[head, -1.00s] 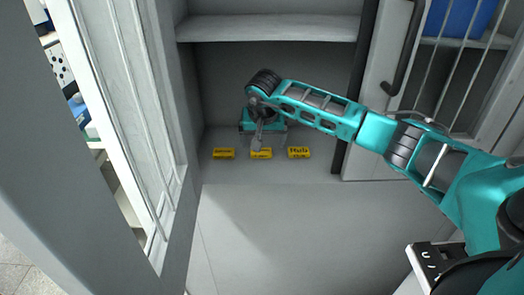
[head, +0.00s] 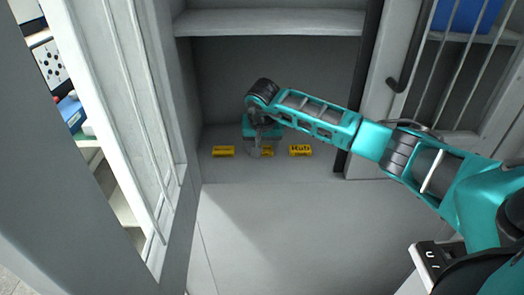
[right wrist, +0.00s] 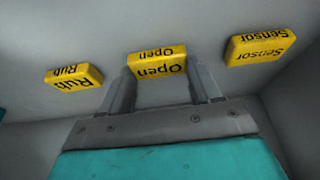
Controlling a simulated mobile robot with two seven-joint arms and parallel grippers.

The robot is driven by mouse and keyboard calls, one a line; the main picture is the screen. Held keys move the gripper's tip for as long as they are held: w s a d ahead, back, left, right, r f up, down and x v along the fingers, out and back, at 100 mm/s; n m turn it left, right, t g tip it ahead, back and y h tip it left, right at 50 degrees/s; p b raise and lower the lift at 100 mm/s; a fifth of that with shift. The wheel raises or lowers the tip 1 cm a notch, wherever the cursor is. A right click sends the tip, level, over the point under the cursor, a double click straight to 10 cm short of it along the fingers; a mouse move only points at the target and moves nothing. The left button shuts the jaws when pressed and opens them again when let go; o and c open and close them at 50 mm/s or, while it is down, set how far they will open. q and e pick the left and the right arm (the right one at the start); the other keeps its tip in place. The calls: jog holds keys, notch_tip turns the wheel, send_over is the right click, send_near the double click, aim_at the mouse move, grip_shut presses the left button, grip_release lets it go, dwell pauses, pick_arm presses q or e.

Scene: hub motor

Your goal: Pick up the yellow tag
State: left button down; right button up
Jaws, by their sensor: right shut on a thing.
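Three yellow tags with black lettering stand in a row on the grey cabinet floor. The middle tag, lettered "Open" (right wrist: 157,62), is between the two fingers of my right gripper (right wrist: 160,84), which is shut on it. In the head view the same gripper (head: 255,152) covers the left part of that tag (head: 267,152). The "Sensor" tag (head: 223,151) is to its left in the head view and also shows in the right wrist view (right wrist: 261,46). The tag that seems to read "Rub" or "Hub" (head: 300,150) is to its right. My left gripper is not in view.
The tags are in a grey cabinet bay under a shelf (head: 268,22). An open white door (head: 130,110) stands at the left. A dark post (head: 361,90) and a barred door edge the right side. The grey surface in front (head: 310,230) is clear.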

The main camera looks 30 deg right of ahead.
jog(key=shift+c, duration=0.7)
jog(key=shift+r, duration=0.15)
